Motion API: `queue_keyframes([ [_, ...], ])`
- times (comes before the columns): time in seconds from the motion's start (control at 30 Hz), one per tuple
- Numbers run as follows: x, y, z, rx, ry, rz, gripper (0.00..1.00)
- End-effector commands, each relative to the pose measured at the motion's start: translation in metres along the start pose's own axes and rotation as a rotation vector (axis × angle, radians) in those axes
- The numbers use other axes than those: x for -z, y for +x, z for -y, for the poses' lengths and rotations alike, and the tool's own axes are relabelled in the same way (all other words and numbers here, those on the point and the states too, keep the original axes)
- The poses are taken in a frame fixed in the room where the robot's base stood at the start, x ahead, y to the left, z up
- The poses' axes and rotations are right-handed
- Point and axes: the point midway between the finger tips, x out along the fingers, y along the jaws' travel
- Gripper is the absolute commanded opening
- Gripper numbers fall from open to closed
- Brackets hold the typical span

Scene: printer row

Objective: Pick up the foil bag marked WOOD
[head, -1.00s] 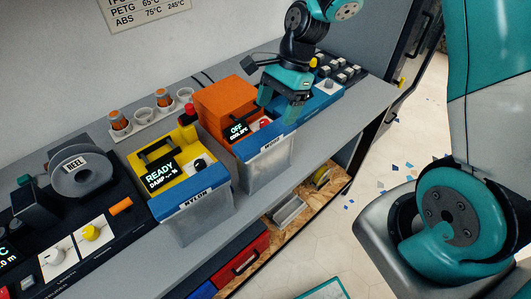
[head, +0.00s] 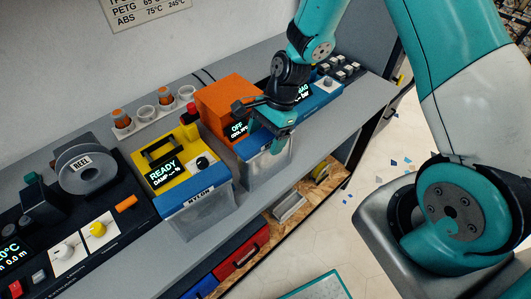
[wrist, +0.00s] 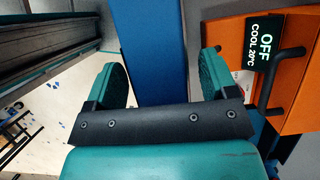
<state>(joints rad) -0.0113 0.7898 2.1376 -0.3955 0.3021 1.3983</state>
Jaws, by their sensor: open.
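My gripper (head: 279,143) is open, pointing down at the bag's top right part in the head view. In the wrist view its two green fingers (wrist: 162,75) stand apart with a blue surface (wrist: 147,35) showing between them. I cannot tell whether the fingers touch the bag.
A lower shelf (head: 306,193) lies under the bench.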

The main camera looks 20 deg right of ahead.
Motion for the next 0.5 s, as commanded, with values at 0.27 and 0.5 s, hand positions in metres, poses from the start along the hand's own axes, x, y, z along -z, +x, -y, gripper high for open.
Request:
queue_keyframes([
  [0.27,0.0008,0.0015,0.0000,0.000,0.000,0.000,0.79],
  [0.5,0.0019,0.0041,0.0000,0.000,0.000,0.000,0.79],
])
